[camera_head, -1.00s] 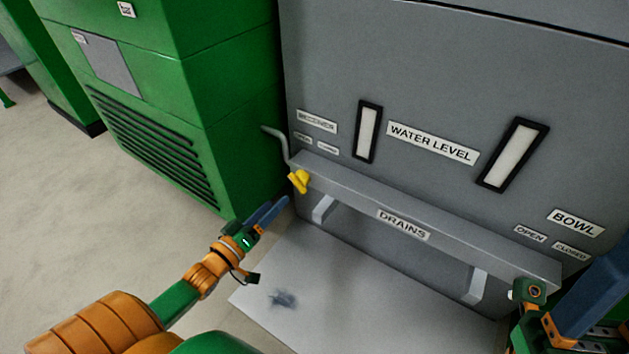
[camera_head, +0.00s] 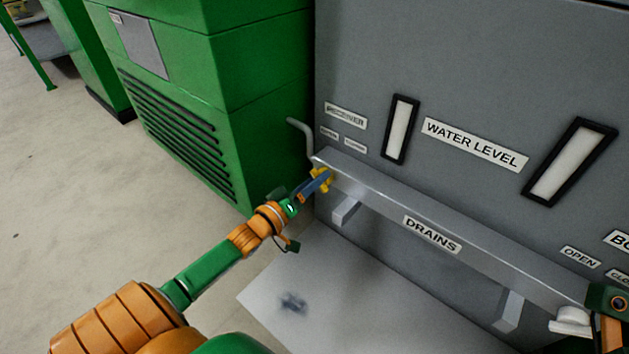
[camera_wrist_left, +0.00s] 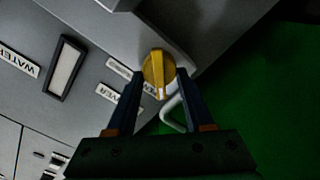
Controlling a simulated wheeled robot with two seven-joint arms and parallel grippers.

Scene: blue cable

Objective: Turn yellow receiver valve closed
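The yellow receiver valve (camera_head: 327,178) sits at the left end of the grey drains bar, low on the grey machine. My left gripper (camera_head: 319,180) is at the valve, and its blue fingers partly cover it in the head view. In the left wrist view the valve's round yellow knob (camera_wrist_left: 158,74) lies between the tips of my left gripper (camera_wrist_left: 159,82), which stand apart on either side of it. I cannot tell whether either finger touches it. My right gripper is out of the head view; only a bit of that arm shows at the lower right edge.
The drains bar (camera_head: 400,216) runs across the machine front, with a white knob (camera_head: 571,322) at its right end. A bent grey pipe (camera_head: 301,133) rises beside the valve. A green cabinet (camera_head: 240,130) stands close on the left. A pale stained sheet (camera_head: 330,290) lies on the floor below.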

